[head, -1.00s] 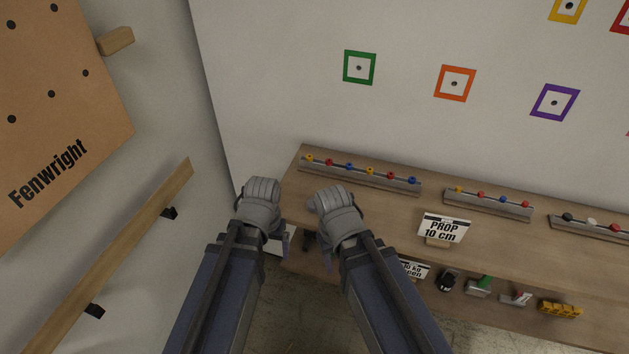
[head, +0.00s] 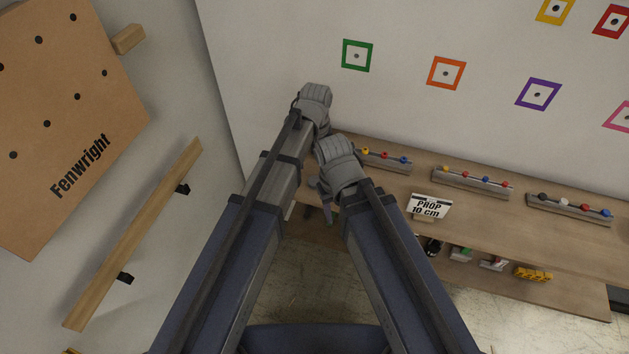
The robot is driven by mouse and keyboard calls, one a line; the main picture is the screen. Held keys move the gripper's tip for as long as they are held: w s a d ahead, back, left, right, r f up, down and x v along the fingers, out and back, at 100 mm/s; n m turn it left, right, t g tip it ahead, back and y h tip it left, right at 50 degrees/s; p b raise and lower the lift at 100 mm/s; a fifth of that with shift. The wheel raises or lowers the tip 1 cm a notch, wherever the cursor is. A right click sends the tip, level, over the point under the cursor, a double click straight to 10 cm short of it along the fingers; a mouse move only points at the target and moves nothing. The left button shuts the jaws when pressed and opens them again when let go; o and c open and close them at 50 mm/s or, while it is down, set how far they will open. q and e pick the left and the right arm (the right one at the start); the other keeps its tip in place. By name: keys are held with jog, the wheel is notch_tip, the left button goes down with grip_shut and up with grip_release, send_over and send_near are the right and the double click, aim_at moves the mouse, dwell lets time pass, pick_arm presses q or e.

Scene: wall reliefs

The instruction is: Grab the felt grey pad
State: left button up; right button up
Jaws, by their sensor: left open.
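I cannot clearly make out a felt grey pad. A small grey and green item (head: 460,254) sits on the lower shelf, too small to tell what it is. My right gripper (head: 336,152) is lower and to the right, over the bench's left end. Its jaws face away, so I cannot see whether they are open.
The wooden bench (head: 500,222) carries racks of coloured knobs and a "PROP 10 cm" sign (head: 428,206). A yellow item (head: 533,274) lies on the lower shelf. A wooden rail (head: 135,235) and a Fenwright board (head: 70,110) are on the left wall. Coloured squares mark the white wall.

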aim_at(315, 180)
pick_arm(q)
jog(key=shift+f+b, duration=1.3)
jog(key=shift+f, duration=0.05)
jog(key=shift+f, duration=0.1)
notch_tip(315, 180, down, 5)
jog(key=b, duration=0.5)
jog(key=shift+a, duration=0.15)
grip_shut()
